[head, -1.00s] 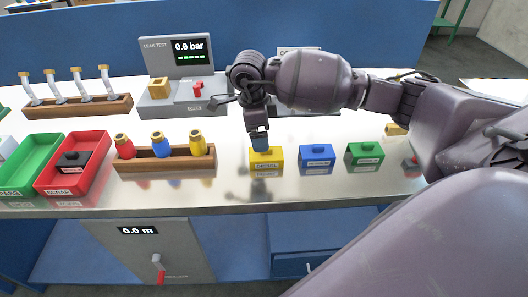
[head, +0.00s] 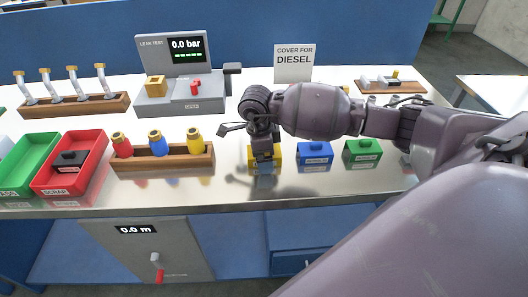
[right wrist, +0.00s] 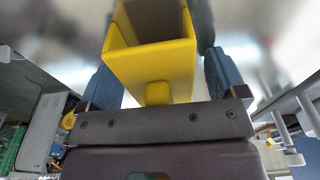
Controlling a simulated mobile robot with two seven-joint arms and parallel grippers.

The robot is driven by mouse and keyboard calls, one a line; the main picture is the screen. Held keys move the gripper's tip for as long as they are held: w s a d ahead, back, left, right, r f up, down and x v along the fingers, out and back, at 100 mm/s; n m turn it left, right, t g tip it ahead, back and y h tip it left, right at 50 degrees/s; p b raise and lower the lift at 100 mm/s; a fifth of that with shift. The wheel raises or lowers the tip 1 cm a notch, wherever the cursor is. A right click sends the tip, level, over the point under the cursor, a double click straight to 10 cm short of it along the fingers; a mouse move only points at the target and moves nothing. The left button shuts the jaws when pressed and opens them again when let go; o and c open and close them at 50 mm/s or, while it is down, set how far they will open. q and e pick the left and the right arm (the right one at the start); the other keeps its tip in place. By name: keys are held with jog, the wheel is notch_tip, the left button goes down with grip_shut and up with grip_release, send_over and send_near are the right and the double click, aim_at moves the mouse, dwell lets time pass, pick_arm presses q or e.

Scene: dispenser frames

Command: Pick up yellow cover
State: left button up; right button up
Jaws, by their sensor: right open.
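The yellow cover (head: 278,154) is on the bench at the left end of a row of covers. In the head view my right gripper (head: 264,168) is in front of it and hides most of it. In the right wrist view the yellow cover (right wrist: 150,68) is a hollow yellow box with a small knob near my palm. It lies between the blue fingers of my right gripper (right wrist: 157,45), which is open. Whether a finger touches it cannot be told. My left gripper is in neither view.
A blue cover (head: 314,155) and a green cover (head: 362,151) stand to the right. A wooden rack (head: 165,159) with red, blue and yellow parts is at left, beside the red scrap tray (head: 45,185). A leak tester (head: 190,101) and a diesel sign (head: 294,62) stand behind.

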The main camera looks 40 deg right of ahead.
jog(key=c, duration=1)
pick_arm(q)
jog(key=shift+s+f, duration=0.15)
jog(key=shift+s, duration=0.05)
pick_arm(e)
jog(key=shift+r, duration=0.15)
